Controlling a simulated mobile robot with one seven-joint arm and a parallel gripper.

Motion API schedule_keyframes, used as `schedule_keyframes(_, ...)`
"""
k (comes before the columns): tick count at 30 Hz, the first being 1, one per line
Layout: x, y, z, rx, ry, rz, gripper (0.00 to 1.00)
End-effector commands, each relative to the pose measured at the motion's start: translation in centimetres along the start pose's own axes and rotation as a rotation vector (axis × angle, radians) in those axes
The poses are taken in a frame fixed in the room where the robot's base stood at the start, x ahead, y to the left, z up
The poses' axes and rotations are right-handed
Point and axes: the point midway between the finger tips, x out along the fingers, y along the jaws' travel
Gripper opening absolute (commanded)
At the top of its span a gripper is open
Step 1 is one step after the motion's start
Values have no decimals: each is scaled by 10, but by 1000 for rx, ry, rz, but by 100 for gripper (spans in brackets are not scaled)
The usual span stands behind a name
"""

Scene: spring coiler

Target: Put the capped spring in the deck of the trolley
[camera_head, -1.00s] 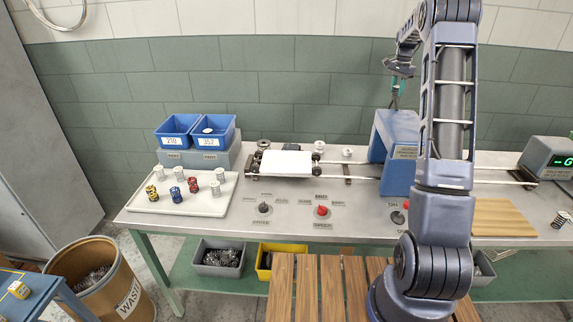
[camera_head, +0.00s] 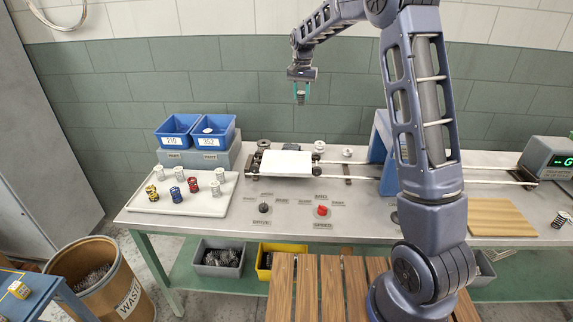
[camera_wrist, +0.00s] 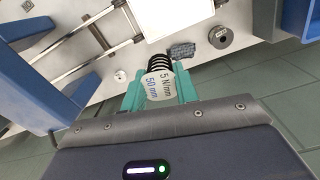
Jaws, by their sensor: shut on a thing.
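My gripper (camera_head: 301,90) is shut on the capped spring (camera_head: 301,98), high above the back of the bench. In the wrist view the spring (camera_wrist: 158,78) is a dark coil with a white cap reading "5 N/mm" and "50 mm", between the teal fingers (camera_wrist: 160,88). The trolley (camera_head: 285,163) sits on the bench rails left of centre, with a flat white deck. Its white deck also shows at the top of the wrist view (camera_wrist: 165,15). The spring is in the air, apart from the trolley.
Two blue bins (camera_head: 205,131) stand on a grey box at the back left. A white tray (camera_head: 205,207) with several capped springs lies at the left. A blue upright housing (camera_head: 380,140) straddles the rails right of the trolley. Knobs (camera_head: 322,210) are on the bench front.

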Motion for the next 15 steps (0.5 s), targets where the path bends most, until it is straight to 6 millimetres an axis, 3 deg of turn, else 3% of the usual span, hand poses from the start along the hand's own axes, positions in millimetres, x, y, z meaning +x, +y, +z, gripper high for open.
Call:
schedule_keyframes(1, 0, -15, 15, -38, 0, 1, 8)
schedule_keyframes(6, 1, -46, 47, -129, 2, 2, 8)
schedule_keyframes(11, 1, -64, 70, -188, 2, 2, 8)
schedule_keyframes(15, 23, -64, 70, -189, 0, 4, 8)
